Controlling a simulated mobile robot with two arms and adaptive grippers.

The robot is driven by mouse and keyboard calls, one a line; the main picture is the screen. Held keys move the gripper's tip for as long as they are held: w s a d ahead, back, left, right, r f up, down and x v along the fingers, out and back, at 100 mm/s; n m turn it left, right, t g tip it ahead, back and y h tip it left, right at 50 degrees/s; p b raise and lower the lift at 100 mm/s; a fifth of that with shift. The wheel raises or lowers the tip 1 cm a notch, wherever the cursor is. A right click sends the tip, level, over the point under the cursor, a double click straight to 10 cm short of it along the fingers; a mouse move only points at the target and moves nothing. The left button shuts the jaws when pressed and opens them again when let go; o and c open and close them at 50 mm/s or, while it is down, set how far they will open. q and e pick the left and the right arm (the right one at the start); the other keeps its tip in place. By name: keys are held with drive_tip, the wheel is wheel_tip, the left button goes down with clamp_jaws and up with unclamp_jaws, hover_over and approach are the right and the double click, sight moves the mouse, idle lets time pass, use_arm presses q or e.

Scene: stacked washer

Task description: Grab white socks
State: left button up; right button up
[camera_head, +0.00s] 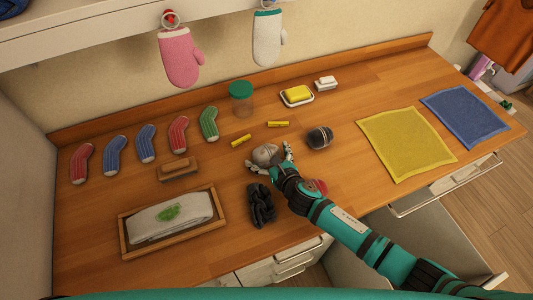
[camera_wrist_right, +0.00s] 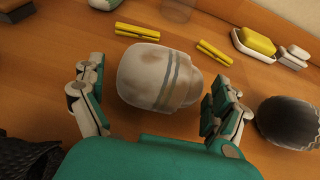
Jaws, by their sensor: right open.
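A rolled white sock bundle (camera_head: 266,155) with grey stripes and brownish smudges lies on the wooden counter in the head view. In the right wrist view the white socks (camera_wrist_right: 150,77) sit between the spread fingers of my right gripper (camera_wrist_right: 160,112). In the head view my right gripper (camera_head: 270,168) is open around the near side of the bundle. A gap shows between each finger and the socks in the wrist view. My left gripper is not in view.
A dark grey sock bundle (camera_head: 320,138) lies just right of my gripper, and a black bundle (camera_head: 261,205) lies to its near left. Yellow clothespins (camera_head: 278,124) lie behind. A wooden tray (camera_head: 127,245) stands left. Yellow (camera_head: 405,143) and blue cloths (camera_head: 465,114) lie flat at right.

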drive_tip(key=shift+c, duration=0.4)
drive_tip(key=c, duration=0.9)
